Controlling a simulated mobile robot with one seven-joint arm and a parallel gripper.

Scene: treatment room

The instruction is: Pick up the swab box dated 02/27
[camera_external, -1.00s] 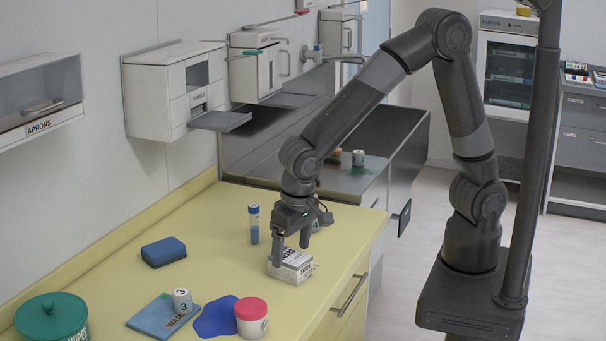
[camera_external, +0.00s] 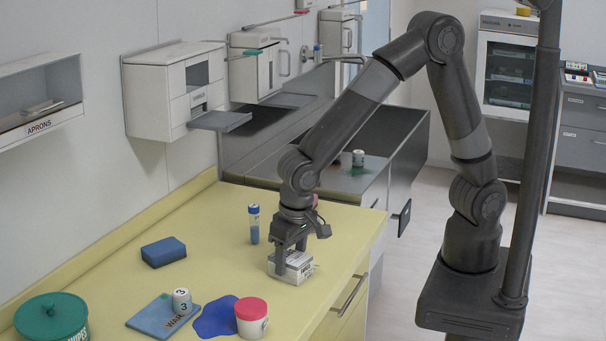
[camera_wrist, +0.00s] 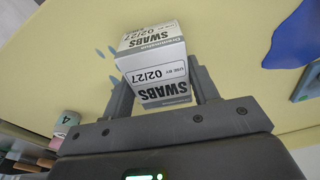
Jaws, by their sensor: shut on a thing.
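The swab box (camera_external: 292,267) is a small white carton with grey bands on the yellow counter. In the wrist view the box (camera_wrist: 155,70) reads "SWABS" and "USE BY 02/27" on two faces. My gripper (camera_external: 289,258) points down over the box, and its fingers are shut on the box's two sides. In the wrist view the gripper (camera_wrist: 160,95) has one finger on each side of the box. The box appears to rest on the counter; I cannot see a gap below it.
A blue-capped tube (camera_external: 254,225) stands just behind left of the box. A blue sponge (camera_external: 163,251), a blue pad (camera_external: 150,316) with a jar marked 3 (camera_external: 182,301), a pink-lidded tub (camera_external: 251,318) and a green-lidded tub (camera_external: 52,318) stand to the left. The counter's front edge is close.

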